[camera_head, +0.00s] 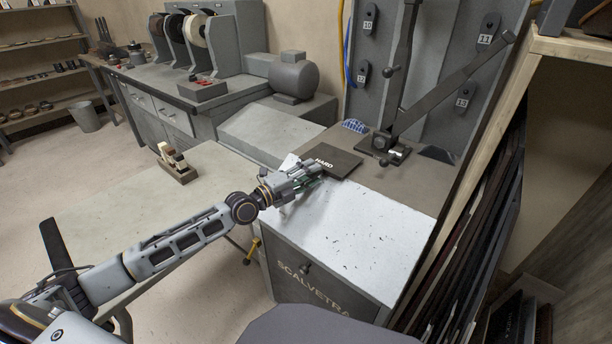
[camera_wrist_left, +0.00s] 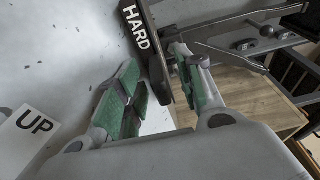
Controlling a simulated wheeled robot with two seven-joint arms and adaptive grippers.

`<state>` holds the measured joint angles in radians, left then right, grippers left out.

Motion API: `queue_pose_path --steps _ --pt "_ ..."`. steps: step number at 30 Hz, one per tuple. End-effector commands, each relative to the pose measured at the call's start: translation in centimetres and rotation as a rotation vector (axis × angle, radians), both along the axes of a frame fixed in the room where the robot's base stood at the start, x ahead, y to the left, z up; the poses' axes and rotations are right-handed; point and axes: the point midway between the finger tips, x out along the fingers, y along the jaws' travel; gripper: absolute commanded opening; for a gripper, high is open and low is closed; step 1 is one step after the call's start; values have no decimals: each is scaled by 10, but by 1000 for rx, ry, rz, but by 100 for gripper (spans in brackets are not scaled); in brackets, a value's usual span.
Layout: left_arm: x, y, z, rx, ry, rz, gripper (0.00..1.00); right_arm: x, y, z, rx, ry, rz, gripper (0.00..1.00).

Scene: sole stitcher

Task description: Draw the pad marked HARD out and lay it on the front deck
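The dark, flat pad marked HARD (camera_head: 334,160) lies where the grey bench top meets the white front deck (camera_head: 345,225). In the left wrist view the HARD pad (camera_wrist_left: 138,28) reaches down between my fingers, close to the right-hand one. My left gripper (camera_head: 308,176) is at the pad's near left corner. Its green-lined fingers (camera_wrist_left: 158,72) are apart, with space on the left finger's side of the pad; I see no clear clamp on it. My right gripper is in neither view.
A lever press (camera_head: 392,145) stands behind the pad, with a blue checked cloth (camera_head: 355,126) beside it. A white card marked UP (camera_wrist_left: 34,128) lies left of the fingers in the wrist view. Dark upright boards (camera_head: 470,230) line the right. The deck's front is clear.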

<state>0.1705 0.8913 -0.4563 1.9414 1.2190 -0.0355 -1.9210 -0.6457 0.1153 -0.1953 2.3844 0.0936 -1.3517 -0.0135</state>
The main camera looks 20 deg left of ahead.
Motion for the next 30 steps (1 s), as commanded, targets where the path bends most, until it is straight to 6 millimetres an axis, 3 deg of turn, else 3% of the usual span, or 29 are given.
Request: queue_pose_path --steps 1,11,30 --pt "0 3 -8 4 13 4 37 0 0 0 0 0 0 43" --pt "-9 11 -8 6 10 8 37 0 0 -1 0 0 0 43" --pt "-43 36 -2 9 -2 11 37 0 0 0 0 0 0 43"
